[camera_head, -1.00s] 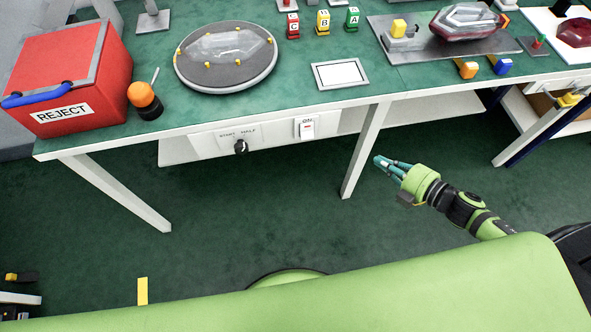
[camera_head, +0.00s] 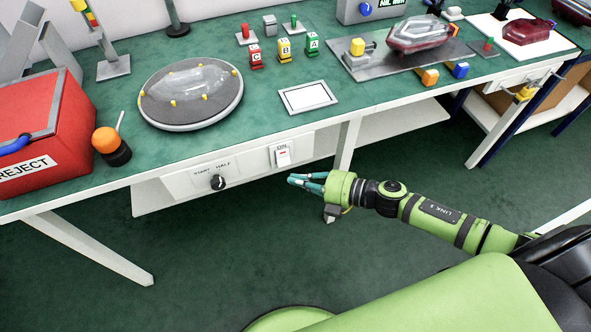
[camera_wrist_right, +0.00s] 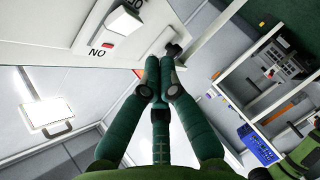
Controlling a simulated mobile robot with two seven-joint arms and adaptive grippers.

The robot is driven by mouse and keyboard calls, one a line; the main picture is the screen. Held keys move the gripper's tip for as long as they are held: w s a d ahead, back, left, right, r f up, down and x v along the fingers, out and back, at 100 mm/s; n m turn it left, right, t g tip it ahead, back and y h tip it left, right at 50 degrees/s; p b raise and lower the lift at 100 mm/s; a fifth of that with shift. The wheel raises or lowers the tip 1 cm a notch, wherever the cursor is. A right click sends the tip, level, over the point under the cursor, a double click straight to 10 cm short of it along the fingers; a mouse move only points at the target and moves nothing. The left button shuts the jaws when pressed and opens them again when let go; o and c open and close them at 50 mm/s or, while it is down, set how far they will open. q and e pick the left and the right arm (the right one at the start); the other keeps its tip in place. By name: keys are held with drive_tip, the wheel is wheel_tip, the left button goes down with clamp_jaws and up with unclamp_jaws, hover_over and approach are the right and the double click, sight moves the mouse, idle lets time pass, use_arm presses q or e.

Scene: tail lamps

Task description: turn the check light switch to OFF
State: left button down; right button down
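The check light switch (camera_head: 283,156) is a white rocker on a white plate in the front panel under the bench edge. ON is printed above it, and a red mark shows on it. In the right wrist view the rocker (camera_wrist_right: 122,20) is at the top, with the ON lettering upside down. My right gripper (camera_head: 297,180) is in front of the panel, just below and right of the switch, apart from it. Its teal fingers (camera_wrist_right: 158,75) come together with nothing between them in the wrist view. My left gripper is not in view.
A black START/HALF knob (camera_head: 217,182) sits left of the switch on the same panel (camera_head: 180,184). A bench leg (camera_head: 347,145) stands to the right. Above are a round fixture (camera_head: 192,122), a red reject bin (camera_head: 75,125) and an orange-topped lamp (camera_head: 105,140). The floor below is clear.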

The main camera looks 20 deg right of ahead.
sight(283, 157)
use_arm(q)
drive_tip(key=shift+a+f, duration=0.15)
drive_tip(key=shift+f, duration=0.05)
use_arm(e)
drive_tip(key=w, duration=0.1)
drive_tip(key=w+f, duration=0.1)
drive_tip(key=w, duration=0.1)
drive_tip(key=shift+w+d+f, duration=0.1)
drive_tip(key=shift+w+f, duration=0.05)
drive_tip(key=shift+w, duration=0.05)
